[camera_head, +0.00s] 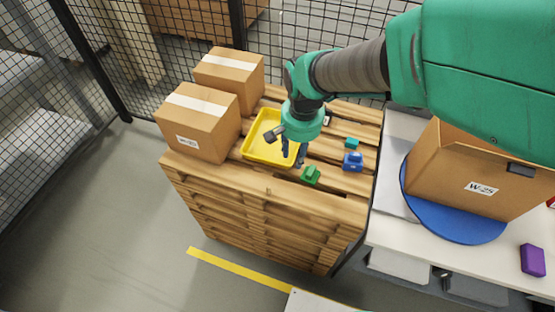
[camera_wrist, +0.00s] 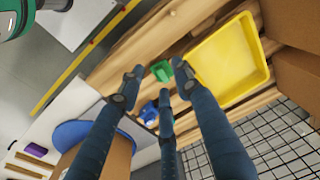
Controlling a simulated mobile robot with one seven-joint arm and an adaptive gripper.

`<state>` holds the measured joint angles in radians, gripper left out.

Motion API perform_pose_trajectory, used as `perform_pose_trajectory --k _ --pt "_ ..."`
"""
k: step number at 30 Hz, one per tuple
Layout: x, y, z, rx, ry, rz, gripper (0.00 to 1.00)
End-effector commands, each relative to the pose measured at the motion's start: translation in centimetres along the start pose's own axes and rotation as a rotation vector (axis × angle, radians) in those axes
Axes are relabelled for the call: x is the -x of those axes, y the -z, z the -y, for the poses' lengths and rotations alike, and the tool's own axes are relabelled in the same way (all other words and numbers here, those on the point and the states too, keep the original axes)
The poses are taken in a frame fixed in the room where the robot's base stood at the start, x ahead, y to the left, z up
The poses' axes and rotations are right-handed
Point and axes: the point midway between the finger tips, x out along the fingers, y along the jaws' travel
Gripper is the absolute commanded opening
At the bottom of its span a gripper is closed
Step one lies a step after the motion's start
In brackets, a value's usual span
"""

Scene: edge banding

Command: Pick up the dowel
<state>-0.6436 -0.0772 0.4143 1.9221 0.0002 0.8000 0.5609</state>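A small, wood-coloured piece that looks like the dowel (camera_head: 268,191) is on the pallet near its front edge, in front of the yellow tray. It is tiny and close in colour to the planks, so I cannot be sure of it. It seems to show at the top of the wrist view (camera_wrist: 172,13). My gripper (camera_head: 292,160) hangs over the pallet at the tray's right side, behind and to the right of that piece. In the wrist view its dark fingers (camera_wrist: 158,88) are spread apart with nothing between them.
The yellow tray (camera_head: 250,152) looks empty. A green block (camera_head: 310,175), a blue block (camera_head: 353,162) and a teal block (camera_head: 351,143) lie right of it. Two cardboard boxes (camera_head: 205,130) stand left. A table at right holds a box (camera_head: 455,165) on a blue disc (camera_head: 455,228).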

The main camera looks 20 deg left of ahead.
Motion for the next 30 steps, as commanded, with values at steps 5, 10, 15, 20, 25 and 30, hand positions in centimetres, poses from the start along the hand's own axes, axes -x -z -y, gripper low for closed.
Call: perform_pose_trajectory --k 5,10,15,20,25,30 --pt "-4.9 -1.2 4.8 0.014 -0.026 0.046 0.34" --pt "-7.4 -2.1 7.2 0.017 -0.039 0.065 0.34" --pt "-8.1 -2.3 7.7 0.016 -0.044 0.071 0.34" --pt "-8.1 -2.3 7.7 0.016 -0.043 0.07 0.34" --pt "-8.2 -2.3 7.7 0.016 -0.044 0.071 0.34" --pt "-9.3 -2.4 7.6 0.016 -0.045 0.072 0.34"
